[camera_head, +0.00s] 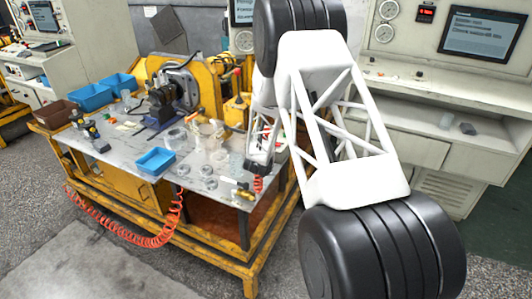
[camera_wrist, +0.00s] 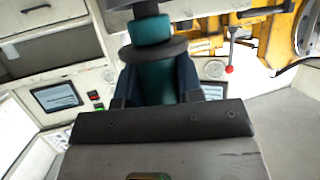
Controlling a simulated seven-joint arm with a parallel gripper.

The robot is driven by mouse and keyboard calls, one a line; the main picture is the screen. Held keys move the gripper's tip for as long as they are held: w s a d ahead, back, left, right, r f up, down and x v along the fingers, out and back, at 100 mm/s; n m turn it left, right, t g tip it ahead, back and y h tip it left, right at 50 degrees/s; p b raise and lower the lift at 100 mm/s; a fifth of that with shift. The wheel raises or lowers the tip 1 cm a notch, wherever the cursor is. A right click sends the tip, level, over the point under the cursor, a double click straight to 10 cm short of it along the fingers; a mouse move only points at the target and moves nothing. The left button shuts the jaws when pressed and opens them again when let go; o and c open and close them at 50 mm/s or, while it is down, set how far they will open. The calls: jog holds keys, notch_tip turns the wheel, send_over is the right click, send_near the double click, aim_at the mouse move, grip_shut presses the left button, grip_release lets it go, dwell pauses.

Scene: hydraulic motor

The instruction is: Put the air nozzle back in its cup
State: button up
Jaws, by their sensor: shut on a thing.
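In the wrist view my gripper (camera_wrist: 158,88) is shut on a teal, round-bodied thing with a dark collar, which I take to be the air nozzle (camera_wrist: 152,32). Its far end runs out of the top of the picture. In the head view my gripper (camera_head: 259,160) is low over the right part of the workbench, small and partly covered by my white arm. A red coiled hose (camera_head: 258,184) shows just below it; I cannot tell where it joins. I cannot make out the nozzle's cup for certain in either view.
The workbench (camera_head: 130,160) holds blue bins (camera_head: 155,161), a brown bin (camera_head: 56,114), a motor in a yellow stand (camera_head: 205,85) and clear vessels (camera_head: 205,135). Metal rings and brass fittings (camera_head: 243,193) lie close to my gripper. An orange coiled hose (camera_head: 130,238) hangs along the front.

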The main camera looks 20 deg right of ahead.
jog(key=shift+f, duration=0.45)
jog(key=shift+f, duration=0.35)
jog(key=shift+f, duration=0.2)
jog(key=o, duration=1)
jog(key=shift+o, duration=0.2)
jog(key=shift+s+a+r, duration=0.1)
jog(key=shift+s, duration=0.1)
jog(key=v, duration=0.7)
jog(key=shift+s+a, duration=0.15)
